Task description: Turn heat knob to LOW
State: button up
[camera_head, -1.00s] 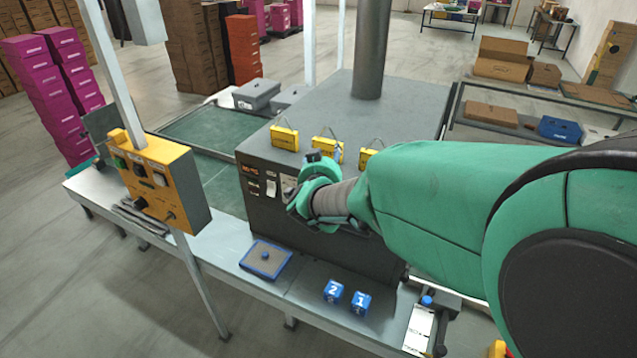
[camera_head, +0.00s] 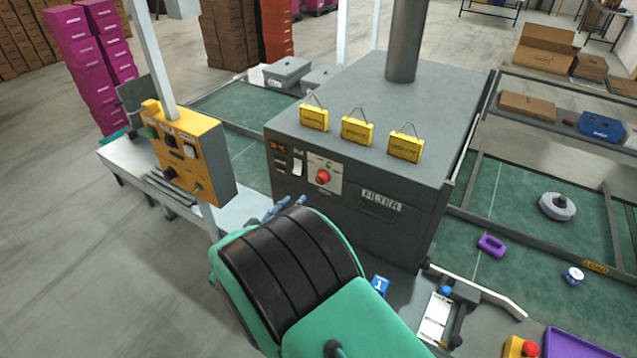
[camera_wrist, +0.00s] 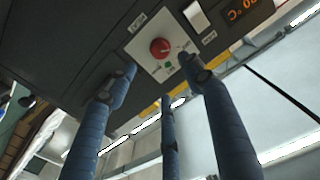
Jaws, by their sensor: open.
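The heat knob (camera_head: 322,176) is a round red knob on a white plate on the front of the dark grey machine (camera_head: 345,145). In the wrist view, which looks up at the panel, the knob (camera_wrist: 160,47) is clear, with small labels around it too small to read and a green mark beside it. Which way the knob points cannot be told. My gripper (camera_wrist: 158,78) is open and empty, its blue fingers spread in front of the knob plate, apart from the knob. In the head view my gripper (camera_head: 278,208) shows only as blue fingertips low and left of the knob; my arm hides the rest.
A white rocker switch (camera_wrist: 196,17) and an orange display (camera_wrist: 245,12) are beside the knob. A FILTER drawer (camera_head: 380,200) is to its right. Yellow tags (camera_head: 357,130) stand on the machine top. A yellow control box (camera_head: 190,150) on a post stands left.

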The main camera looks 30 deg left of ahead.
aim_at(320, 181)
jog(key=shift+w, duration=0.15)
jog(key=w+b, duration=0.1)
jog(key=w, duration=1.2)
jog(key=shift+w+b, duration=0.3)
jog(key=c, duration=1.1)
